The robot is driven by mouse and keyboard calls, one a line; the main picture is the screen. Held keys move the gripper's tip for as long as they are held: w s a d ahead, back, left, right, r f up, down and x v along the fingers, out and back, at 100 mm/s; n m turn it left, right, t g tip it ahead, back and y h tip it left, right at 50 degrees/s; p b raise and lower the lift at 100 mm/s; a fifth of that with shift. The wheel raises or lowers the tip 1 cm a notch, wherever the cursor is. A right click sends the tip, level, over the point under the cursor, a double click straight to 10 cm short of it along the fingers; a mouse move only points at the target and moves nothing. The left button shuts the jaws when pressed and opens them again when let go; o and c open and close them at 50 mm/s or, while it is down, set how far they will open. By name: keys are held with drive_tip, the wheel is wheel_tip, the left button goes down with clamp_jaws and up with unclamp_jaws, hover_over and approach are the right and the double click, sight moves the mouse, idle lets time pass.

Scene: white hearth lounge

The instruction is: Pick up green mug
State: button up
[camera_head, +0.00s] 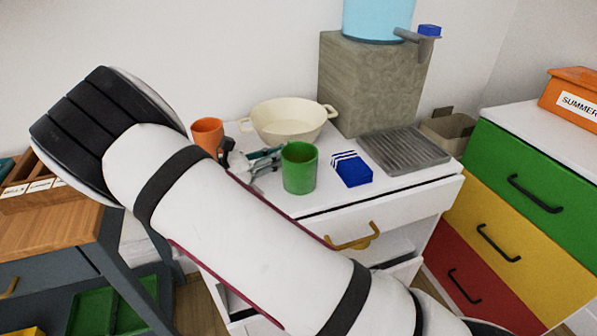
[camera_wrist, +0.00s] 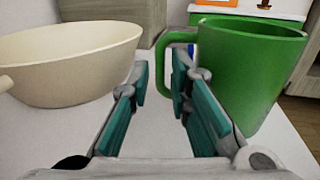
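The green mug (camera_head: 299,170) stands upright on the white cabinet top, near its front edge. In the wrist view the mug (camera_wrist: 252,75) fills the right side, with its handle toward the left. My gripper (camera_head: 265,160) is low beside the mug, on its left in the head view. In the wrist view my gripper (camera_wrist: 158,85) is open, with a gap between its teal finger pads. The right fingertip overlaps the handle (camera_wrist: 163,62) in the picture; I cannot tell whether they touch. My arm hides part of the gripper in the head view.
A cream pot (camera_head: 288,120) stands behind the gripper, and an orange mug (camera_head: 207,134) is to its left. A blue-and-white box (camera_head: 351,168) lies right of the green mug. A grey ribbed tray (camera_head: 403,150) and a stone block (camera_head: 372,85) are farther right and back.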

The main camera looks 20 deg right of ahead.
sight(289, 150)
drive_tip(key=shift+w+d, duration=0.15)
drive_tip(key=shift+d, duration=0.6)
drive_tip(key=shift+w+d, duration=0.15)
drive_tip(key=shift+d, duration=0.55)
drive_tip(key=shift+c, duration=0.3)
clamp_jaws()
drive_tip(key=shift+r, duration=0.15)
